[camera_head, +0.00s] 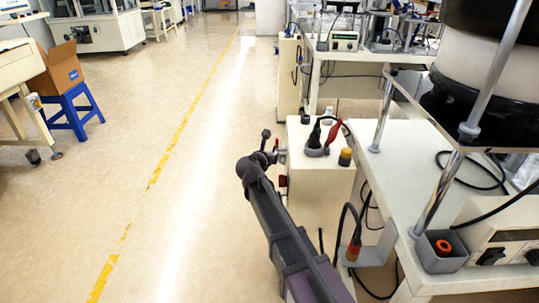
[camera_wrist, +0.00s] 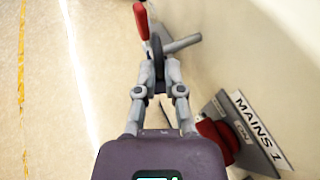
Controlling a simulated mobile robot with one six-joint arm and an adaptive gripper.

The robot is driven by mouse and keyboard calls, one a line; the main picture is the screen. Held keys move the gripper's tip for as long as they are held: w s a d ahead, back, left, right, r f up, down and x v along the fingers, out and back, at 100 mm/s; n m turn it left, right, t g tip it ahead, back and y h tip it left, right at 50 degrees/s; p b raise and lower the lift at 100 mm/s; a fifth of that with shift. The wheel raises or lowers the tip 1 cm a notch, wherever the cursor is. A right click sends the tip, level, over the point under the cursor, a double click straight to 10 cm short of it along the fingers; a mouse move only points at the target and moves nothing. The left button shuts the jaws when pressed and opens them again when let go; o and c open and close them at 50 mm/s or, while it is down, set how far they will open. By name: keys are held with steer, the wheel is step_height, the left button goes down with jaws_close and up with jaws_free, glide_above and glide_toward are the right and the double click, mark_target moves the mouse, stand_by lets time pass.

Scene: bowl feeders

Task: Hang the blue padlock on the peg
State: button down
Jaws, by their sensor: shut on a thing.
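My gripper (camera_head: 262,157) reaches forward to the left side of a white cabinet. In the wrist view my gripper (camera_wrist: 158,72) is shut on a dark, rounded thing (camera_wrist: 157,50), seen nearly edge-on. A red handle-like piece (camera_wrist: 141,20) shows just beyond the fingertips. No other padlock is visible.
The white cabinet (camera_head: 316,190) carries black and red clips and a yellow-topped knob (camera_head: 345,157). A red switch (camera_wrist: 215,138) and a "MAINS 1" plate (camera_wrist: 252,130) are right of my gripper.

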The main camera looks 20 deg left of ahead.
steer(key=shift+w+d+f, duration=0.1)
steer(key=shift+w+d, duration=0.05)
steer(key=shift+d, duration=0.7)
steer(key=shift+w+d, duration=0.1)
steer(key=shift+w, duration=0.05)
steer(key=shift+a, duration=0.35)
steer(key=c, duration=0.7)
jaws_free()
steer(key=shift+f, duration=0.1)
